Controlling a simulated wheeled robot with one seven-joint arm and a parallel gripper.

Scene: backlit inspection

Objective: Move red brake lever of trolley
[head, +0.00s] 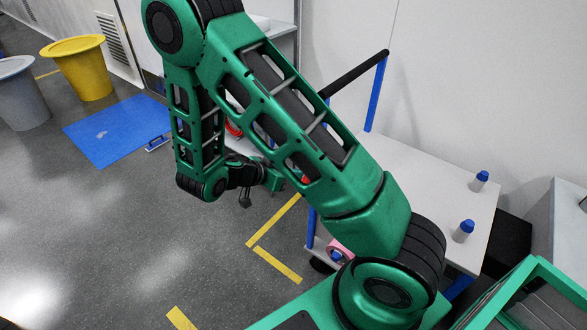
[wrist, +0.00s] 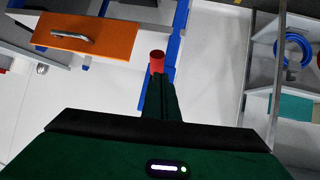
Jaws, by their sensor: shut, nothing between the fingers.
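The red brake lever (wrist: 157,62) shows in the wrist view as a short red cylinder beside a blue post, just past my fingertips. My gripper (wrist: 164,78) is shut and empty, its dark green fingers together and pointing at the red end. I cannot tell whether they touch it. In the head view, a small red spot (head: 305,180) shows at the trolley's near side, close to my gripper (head: 278,182). The trolley (head: 425,175) has a pale grey top, blue posts and a black push handle (head: 355,73). My arm hides much of its left side.
A blue mat (head: 118,130), a yellow bin (head: 81,67) and a grey bin (head: 20,92) are on the left. An orange drawer (wrist: 84,36) and shelves with a blue coil (wrist: 293,50) show in the wrist view. Open floor lies lower left.

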